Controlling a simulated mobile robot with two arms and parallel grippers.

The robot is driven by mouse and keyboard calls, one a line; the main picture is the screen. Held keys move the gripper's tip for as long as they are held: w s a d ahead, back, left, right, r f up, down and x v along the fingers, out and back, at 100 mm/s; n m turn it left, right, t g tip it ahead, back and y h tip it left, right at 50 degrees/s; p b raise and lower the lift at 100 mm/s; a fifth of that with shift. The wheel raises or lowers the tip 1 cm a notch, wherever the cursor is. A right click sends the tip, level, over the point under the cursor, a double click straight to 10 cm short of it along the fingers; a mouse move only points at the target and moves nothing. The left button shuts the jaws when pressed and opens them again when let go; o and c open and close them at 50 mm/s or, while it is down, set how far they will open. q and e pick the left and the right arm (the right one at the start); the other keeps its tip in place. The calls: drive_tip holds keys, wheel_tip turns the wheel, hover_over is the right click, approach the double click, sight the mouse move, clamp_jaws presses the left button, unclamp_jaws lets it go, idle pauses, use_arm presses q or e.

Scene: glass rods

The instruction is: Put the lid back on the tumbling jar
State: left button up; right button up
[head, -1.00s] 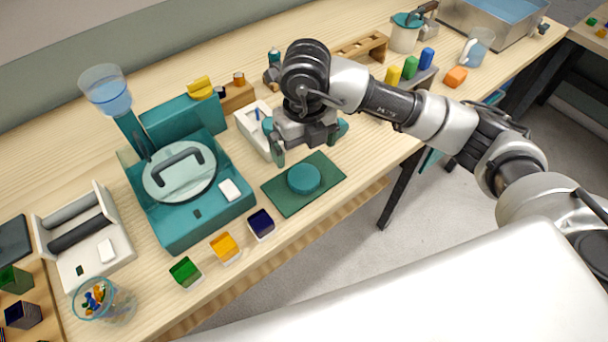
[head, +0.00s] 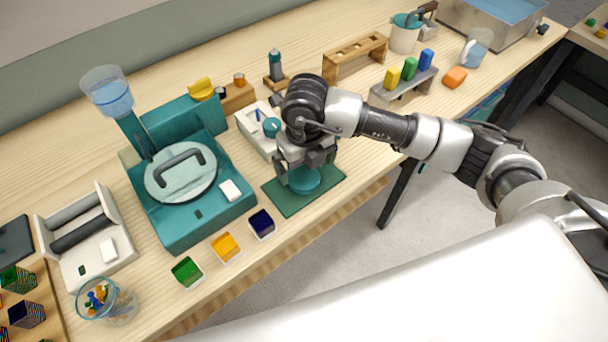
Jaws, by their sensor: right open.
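The teal round lid (head: 305,184) lies flat on a dark green mat (head: 330,178) near the front edge of the bench. My right gripper (head: 303,182) is directly over the lid, open, with its fingers coming down at the lid's sides. It hides part of the lid, and I cannot tell whether the fingers touch it. The clear glass jar (head: 122,303), which appears to be the tumbling jar, stands open at the lower left with several small coloured pieces in it. My left gripper is out of view.
A white roller unit (head: 118,262) stands behind the jar. A teal machine (head: 178,222) with a handled round cover stands between jar and mat. A white device (head: 250,122) is behind the mat.

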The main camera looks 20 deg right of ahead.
sight(305, 178)
drive_tip(key=shift+w+f+p, duration=0.15)
drive_tip(key=shift+f+p, duration=0.6)
drive_tip(key=shift+f, duration=1.85)
drive_tip(key=c, duration=1)
drive_tip(key=shift+r, duration=0.1)
wheel_tip(305, 178, up, 4)
drive_tip(key=shift+w+f+b, duration=0.1)
drive_tip(key=shift+b, duration=0.55)
drive_tip(key=d+r+b, duration=0.2)
drive_tip(key=d+r, duration=0.5)
drive_tip(key=d, duration=0.4)
drive_tip(key=shift+w+d+b, duration=0.3)
drive_tip(key=shift+w+d, duration=0.05)
drive_tip(key=shift+d, duration=0.05)
